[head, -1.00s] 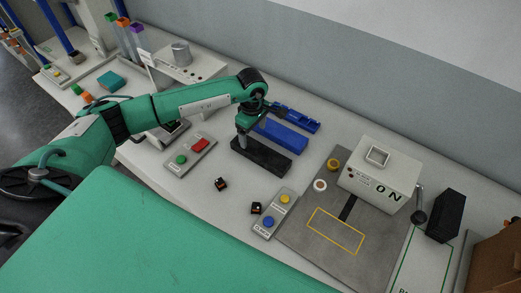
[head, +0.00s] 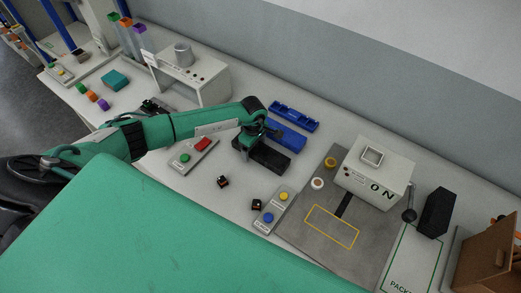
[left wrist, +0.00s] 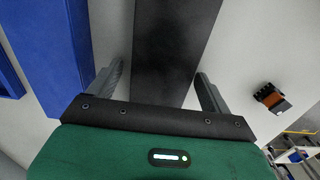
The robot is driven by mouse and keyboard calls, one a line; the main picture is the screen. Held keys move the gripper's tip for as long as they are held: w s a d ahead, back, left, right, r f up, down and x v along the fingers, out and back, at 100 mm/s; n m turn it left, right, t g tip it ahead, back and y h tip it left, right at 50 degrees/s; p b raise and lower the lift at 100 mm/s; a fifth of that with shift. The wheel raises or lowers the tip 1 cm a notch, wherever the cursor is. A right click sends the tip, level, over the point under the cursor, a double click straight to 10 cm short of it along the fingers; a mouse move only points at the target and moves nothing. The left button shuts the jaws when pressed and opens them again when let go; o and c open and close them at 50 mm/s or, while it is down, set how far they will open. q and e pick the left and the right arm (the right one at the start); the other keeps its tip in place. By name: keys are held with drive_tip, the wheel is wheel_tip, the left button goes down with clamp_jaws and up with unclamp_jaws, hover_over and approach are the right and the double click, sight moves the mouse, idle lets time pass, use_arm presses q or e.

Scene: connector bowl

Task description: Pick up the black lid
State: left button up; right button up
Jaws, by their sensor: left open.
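The black lid (head: 268,157), a long dark bar, lies on the white table in front of the blue lid-like block. My left gripper (head: 246,143) is at the lid's left end, pointing down, and partly hides it. In the left wrist view the lid (left wrist: 175,45) runs between my two open fingers (left wrist: 161,85), one on each side. Light gaps show between the fingers and the lid, so it is not gripped. My right gripper is not in view.
A blue block (head: 280,135) and a blue tray (head: 294,116) lie just behind the lid. A red-and-green button panel (head: 194,155) is to its left. Two small black parts (head: 223,182) lie in front. A grey press station (head: 380,172) stands to the right.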

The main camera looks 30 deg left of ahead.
use_arm(q)
drive_tip(key=c, duration=1.1)
